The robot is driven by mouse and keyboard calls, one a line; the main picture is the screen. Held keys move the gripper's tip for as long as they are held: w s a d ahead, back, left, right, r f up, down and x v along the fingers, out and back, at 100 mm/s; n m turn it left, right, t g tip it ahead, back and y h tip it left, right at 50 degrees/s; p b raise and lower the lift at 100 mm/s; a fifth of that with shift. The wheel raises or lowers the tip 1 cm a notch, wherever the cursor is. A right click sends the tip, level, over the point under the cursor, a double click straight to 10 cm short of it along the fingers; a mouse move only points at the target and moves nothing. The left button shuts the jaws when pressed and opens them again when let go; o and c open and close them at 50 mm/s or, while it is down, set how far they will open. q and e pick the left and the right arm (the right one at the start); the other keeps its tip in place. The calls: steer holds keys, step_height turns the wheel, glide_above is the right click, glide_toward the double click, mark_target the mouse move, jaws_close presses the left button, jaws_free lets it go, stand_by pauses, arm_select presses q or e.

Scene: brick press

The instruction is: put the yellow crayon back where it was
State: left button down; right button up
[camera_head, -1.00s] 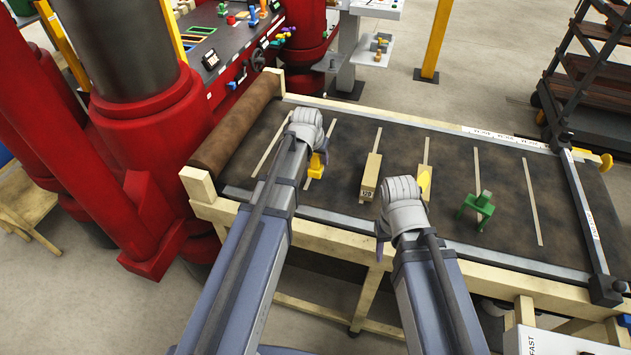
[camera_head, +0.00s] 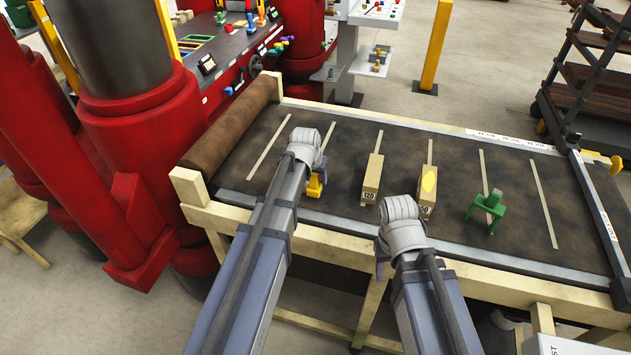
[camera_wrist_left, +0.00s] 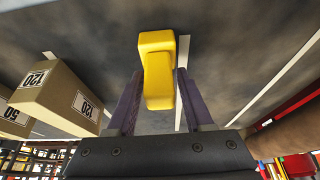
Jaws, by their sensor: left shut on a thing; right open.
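My left gripper (camera_head: 318,170) is shut on a chunky, round-edged yellow piece (camera_head: 315,186), the nearest match to the yellow crayon, though its shape is not plainly a crayon's. In the left wrist view the yellow piece (camera_wrist_left: 158,65) sits between the two purple fingers, beside a pale strip on the dark bed. I cannot tell whether it touches the bed.
A tan block marked 120 (camera_head: 371,180) stands right of the left gripper. A green chair-like piece (camera_head: 487,209) stands farther right. The dark bed (camera_head: 400,150) has pale strips and free room behind the blocks. Red press columns (camera_head: 140,150) rise at the left.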

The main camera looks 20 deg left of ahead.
arm_select(q)
steer(key=shift+f, duration=0.15)
steer(key=shift+c, duration=1.5)
jaws_free()
steer(key=shift+r, duration=0.25)
steer(key=p+v, duration=1.1)
steer(key=v, duration=0.1)
steer(key=s+d+m+g, duration=0.1)
steer(key=s+d+g, duration=0.1)
steer(key=s+d, duration=0.4)
steer(key=s+d+f+m+g+y, duration=0.1)
steer(key=s+d, duration=0.6)
steer(key=s, duration=0.7)
steer(key=shift+s+d+f+m+g, duration=0.3)
steer(key=shift+m+g, duration=0.3)
steer(key=shift+g, duration=0.3)
